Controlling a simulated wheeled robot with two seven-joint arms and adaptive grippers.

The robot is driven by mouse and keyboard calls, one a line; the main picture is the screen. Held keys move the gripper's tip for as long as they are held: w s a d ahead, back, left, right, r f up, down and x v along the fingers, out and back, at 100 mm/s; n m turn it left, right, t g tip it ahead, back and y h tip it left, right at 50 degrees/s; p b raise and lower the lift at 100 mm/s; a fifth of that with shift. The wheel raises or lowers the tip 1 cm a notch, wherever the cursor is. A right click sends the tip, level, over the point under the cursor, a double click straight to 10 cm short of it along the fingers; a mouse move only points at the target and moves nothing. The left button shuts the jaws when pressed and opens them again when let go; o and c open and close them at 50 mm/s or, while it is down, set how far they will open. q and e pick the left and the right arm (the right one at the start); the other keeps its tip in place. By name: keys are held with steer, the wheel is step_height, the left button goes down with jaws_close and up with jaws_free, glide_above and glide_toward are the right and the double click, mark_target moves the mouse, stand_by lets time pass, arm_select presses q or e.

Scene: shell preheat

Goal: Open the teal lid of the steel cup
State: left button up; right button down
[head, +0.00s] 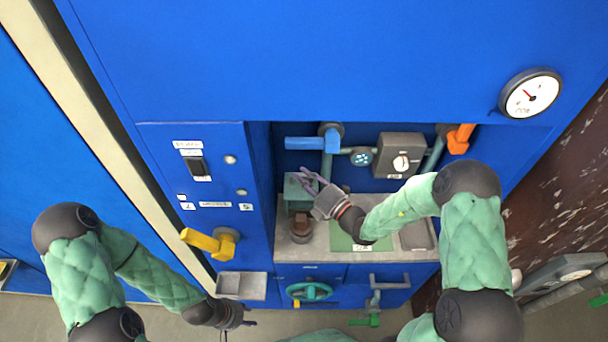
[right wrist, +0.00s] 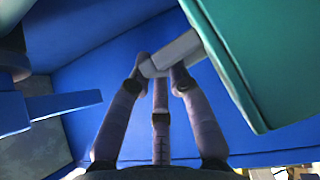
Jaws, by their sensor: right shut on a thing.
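The steel cup (head: 300,230) stands at the left of the grey worktop in the blue recess. Its teal lid (head: 292,191) shows behind and above the cup, apparently raised; its exact angle is hard to tell. In the right wrist view the lid (right wrist: 265,60) fills the upper right, with a grey handle (right wrist: 172,54) sticking out from it. My right gripper (head: 307,177) is at the lid, its fingers (right wrist: 160,72) closed around that handle. My left gripper (head: 244,322) is low at the left, away from the cup; its finger opening is not clear.
A green mat (head: 345,243) lies right of the cup, partly under my right arm. A yellow handle (head: 200,240) and a grey tray (head: 242,285) stick out at left.

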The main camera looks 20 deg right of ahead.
steer(key=c, duration=1.4)
jaws_free()
steer(key=shift+s+f, duration=0.1)
steer(key=shift+f, duration=0.1)
steer(key=v, duration=1.2)
